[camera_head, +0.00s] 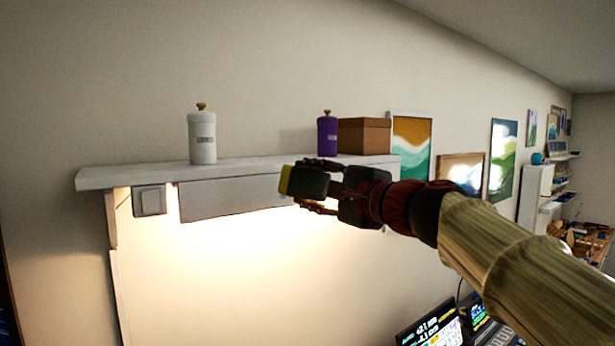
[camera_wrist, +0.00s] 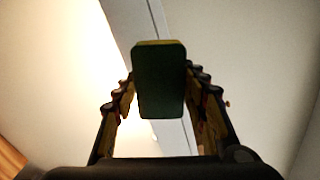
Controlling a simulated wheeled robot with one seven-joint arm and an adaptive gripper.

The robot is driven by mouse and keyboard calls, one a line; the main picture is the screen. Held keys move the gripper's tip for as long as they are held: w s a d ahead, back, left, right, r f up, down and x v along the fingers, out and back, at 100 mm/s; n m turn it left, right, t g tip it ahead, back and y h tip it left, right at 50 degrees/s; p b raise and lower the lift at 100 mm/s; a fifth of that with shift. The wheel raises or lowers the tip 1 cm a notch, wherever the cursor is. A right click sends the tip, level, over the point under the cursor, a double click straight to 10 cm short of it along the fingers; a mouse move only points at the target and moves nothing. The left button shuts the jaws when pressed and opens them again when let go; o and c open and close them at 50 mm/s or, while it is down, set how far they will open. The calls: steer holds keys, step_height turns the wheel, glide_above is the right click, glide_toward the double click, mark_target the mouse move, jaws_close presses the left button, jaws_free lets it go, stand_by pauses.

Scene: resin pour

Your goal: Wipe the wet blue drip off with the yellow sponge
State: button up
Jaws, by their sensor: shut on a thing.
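My gripper (camera_head: 308,186) is shut on the yellow sponge (camera_head: 287,181), whose yellow side faces left and whose dark green side lies toward the palm. The sponge is held in front of the shelf's front edge, near its right part. In the wrist view the sponge's dark green face (camera_wrist: 160,84) fills the middle between the fingers of my gripper (camera_wrist: 160,90), with a thin yellow strip along its top. I see no wet blue drip in either view; the sponge and fingers hide part of the shelf front.
A pale shelf (camera_head: 130,177) runs along the wall, lit below. On it stand a white canister (camera_head: 202,140), a purple canister (camera_head: 327,137) and a brown box (camera_head: 364,137). A switch (camera_head: 149,201) sits under its left end. Monitors (camera_head: 432,327) stand lower right.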

mark_target(279, 199)
steer(key=w+a+f+m+p, duration=0.1)
steer(key=w+m, duration=0.1)
steer(key=w+a+f+m+p, duration=0.1)
steer(key=w+f+m, duration=0.1)
steer(key=w+a+f+m+p, duration=0.1)
steer(key=w+f+m+p, duration=0.1)
steer(key=shift+a+f, duration=0.15)
steer(key=shift+a, duration=0.1)
stand_by(0.6)
steer(key=shift+x, duration=1)
stand_by(0.6)
steer(key=shift+d, duration=0.1)
steer(key=w+d+b, duration=0.1)
steer(key=w+d, duration=0.1)
steer(key=d, duration=0.1)
steer(key=shift+w, duration=0.2)
stand_by(0.3)
steer(key=shift+s, duration=0.1)
